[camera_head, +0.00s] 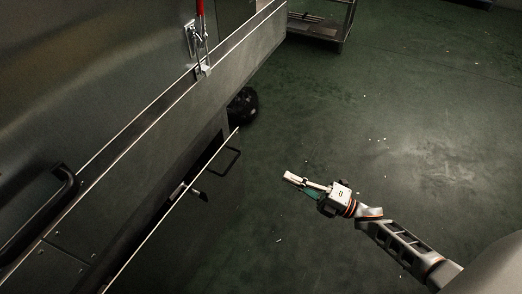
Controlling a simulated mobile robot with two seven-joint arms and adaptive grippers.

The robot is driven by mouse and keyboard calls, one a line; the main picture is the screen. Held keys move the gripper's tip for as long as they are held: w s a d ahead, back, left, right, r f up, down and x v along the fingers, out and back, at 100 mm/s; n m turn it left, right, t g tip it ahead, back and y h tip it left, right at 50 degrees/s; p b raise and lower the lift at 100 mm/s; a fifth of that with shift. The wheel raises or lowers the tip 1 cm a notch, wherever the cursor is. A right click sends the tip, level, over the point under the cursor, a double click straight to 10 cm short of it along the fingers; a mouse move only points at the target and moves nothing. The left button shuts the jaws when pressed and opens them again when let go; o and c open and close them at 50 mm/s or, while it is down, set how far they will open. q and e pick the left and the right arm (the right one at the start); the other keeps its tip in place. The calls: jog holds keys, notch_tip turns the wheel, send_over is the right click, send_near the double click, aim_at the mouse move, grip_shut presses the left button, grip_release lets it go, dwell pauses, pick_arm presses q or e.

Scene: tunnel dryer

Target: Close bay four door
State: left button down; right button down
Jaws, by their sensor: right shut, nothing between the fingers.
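A lower door (168,211) on the dryer stands ajar at the left. I see its bright top edge, with a dark gap between it and the dryer body. A dark bar handle (236,162) sits near its far end, and a small latch lever (196,192) is by the edge. No bay number is readable. My right gripper (294,179) is shut and empty. It is over the floor to the right of the handle, apart from the door. My left gripper is out of view.
The metal dryer body (150,110) fills the left, with a red-handled toggle clamp (200,45) and a black grab handle (40,215). A dark round object (243,105) lies beyond the door. A wheeled cart (318,28) stands at the top. The green floor at right is mostly clear.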

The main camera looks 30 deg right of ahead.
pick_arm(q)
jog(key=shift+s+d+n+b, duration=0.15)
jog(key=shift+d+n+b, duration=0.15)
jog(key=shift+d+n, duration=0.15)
pick_arm(e)
jog(key=x, duration=1.4)
jog(key=shift+r, duration=0.1)
